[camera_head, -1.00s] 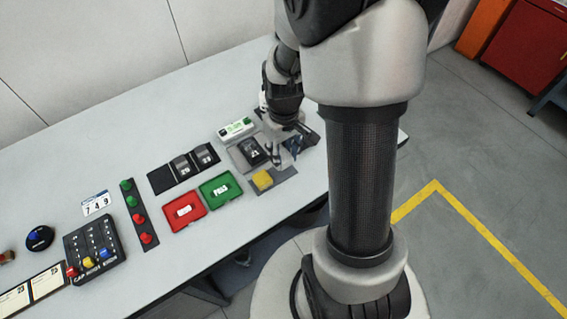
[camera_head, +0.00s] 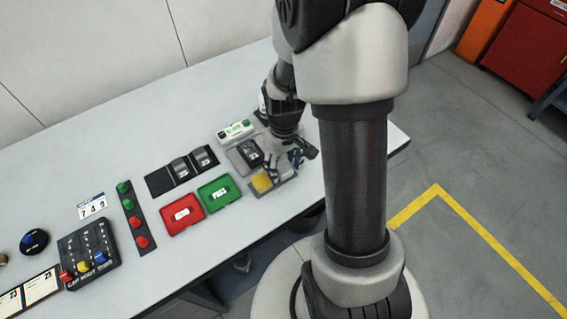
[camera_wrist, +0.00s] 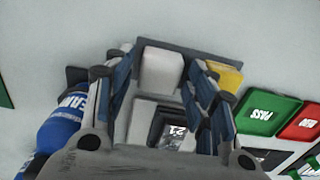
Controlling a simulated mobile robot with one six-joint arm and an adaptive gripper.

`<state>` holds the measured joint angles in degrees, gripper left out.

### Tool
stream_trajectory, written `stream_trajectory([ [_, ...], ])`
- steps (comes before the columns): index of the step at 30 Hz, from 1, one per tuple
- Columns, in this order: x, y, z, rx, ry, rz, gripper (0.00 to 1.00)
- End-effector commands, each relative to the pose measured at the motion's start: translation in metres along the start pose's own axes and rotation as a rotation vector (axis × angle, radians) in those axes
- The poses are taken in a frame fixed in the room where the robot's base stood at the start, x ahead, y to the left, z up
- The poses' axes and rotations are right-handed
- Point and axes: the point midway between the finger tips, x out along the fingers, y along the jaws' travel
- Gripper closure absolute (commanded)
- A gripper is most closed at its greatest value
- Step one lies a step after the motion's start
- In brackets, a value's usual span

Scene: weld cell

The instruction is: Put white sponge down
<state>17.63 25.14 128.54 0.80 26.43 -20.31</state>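The white sponge (camera_wrist: 162,72) is between the two fingertips of my gripper (camera_wrist: 164,75) in the wrist view. A yellow sponge (camera_wrist: 226,77) is on the same mat, just right of my right finger. In the head view my gripper (camera_head: 284,168) is low over the mat (camera_head: 262,190), beside the yellow sponge (camera_head: 262,182). There the fingers and wrist mostly hide the white sponge.
A grey tray with a dark item marked 21 (camera_head: 249,152) is close behind my gripper. A green PASS tray (camera_head: 217,191) and a red tray (camera_head: 184,214) lie to the left. A blue bottle (camera_wrist: 62,125) is beside my left finger. The table's front edge is near.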

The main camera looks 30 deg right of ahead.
Motion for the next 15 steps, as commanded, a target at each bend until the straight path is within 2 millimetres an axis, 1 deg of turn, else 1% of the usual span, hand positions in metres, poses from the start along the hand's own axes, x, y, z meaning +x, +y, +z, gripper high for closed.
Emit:
stream_trajectory([
  [10,-0.001,0.000,0.000,0.000,0.000,0.000,0.44],
  [13,-0.009,0.000,-0.001,0.000,0.002,0.001,0.44],
  [15,-0.020,0.000,-0.001,0.000,0.003,0.001,0.44],
])
